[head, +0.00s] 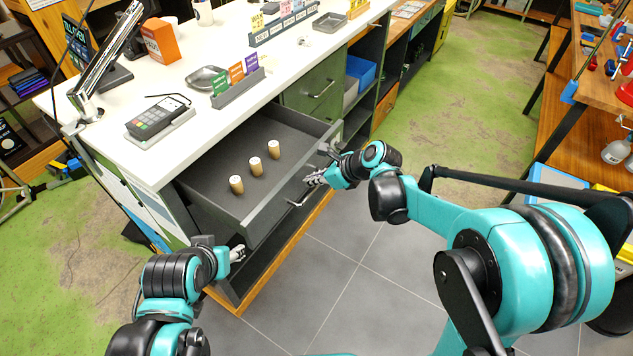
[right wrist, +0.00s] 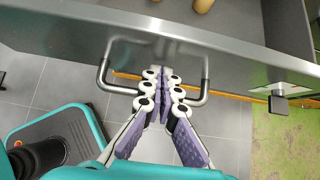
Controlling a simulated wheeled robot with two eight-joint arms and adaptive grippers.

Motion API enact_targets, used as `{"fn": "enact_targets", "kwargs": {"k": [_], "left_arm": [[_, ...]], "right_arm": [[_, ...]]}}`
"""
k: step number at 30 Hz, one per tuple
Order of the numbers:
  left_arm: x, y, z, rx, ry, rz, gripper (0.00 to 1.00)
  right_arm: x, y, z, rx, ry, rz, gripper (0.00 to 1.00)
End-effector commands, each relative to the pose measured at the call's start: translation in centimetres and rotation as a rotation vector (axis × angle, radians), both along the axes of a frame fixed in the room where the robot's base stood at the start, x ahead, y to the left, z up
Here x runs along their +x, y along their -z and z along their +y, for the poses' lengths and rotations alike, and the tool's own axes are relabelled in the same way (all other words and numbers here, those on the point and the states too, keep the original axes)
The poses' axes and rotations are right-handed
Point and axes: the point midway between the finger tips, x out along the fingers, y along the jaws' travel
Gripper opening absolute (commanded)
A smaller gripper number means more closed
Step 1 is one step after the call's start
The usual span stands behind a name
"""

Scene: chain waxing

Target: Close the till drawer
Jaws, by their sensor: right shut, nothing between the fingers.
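The till drawer (head: 215,196) is grey and pulled out from under the white counter, with three paper-wrapped rolls (head: 255,165) standing inside. Its front carries a bar handle (head: 299,202). My right gripper (head: 316,178) is shut and empty, at the drawer front near the handle. In the right wrist view, its closed fingers (right wrist: 164,74) overlap the middle of the handle (right wrist: 205,82), pointing at the drawer front (right wrist: 240,63); contact cannot be told. My left gripper (head: 238,253) is low beside the drawer's near corner; its small fingers do not show clearly whether they are open.
The white counter (head: 210,128) holds a card terminal (head: 156,118), a metal dish (head: 207,79), an orange box (head: 160,40) and label holders. A green closed drawer (head: 312,88) sits beyond the open one. Grey floor tiles (head: 345,265) are clear in front. A workbench stands at right.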

Motion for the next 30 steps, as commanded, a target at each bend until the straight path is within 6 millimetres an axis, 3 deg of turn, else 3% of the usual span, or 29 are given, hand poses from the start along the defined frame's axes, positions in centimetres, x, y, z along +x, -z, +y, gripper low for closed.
{"fn": "enact_targets", "kwargs": {"k": [8,14,20,30], "left_arm": [[0.0,0.0,0.0,0.000,0.000,0.000,0.47],[0.0,0.0,0.0,0.000,0.000,0.000,0.47],[0.0,-0.1,0.0,0.000,0.000,0.000,0.47],[0.0,-0.6,0.0,0.000,0.000,0.000,0.47]], "right_arm": [[0.1,0.0,0.2,0.000,-0.001,0.000,0.00],[1.2,0.0,1.7,0.000,-0.004,-0.001,0.00],[3.6,0.0,5.2,0.000,-0.006,-0.002,0.00],[9.1,-0.1,12.7,0.000,-0.004,-0.002,0.00]]}}
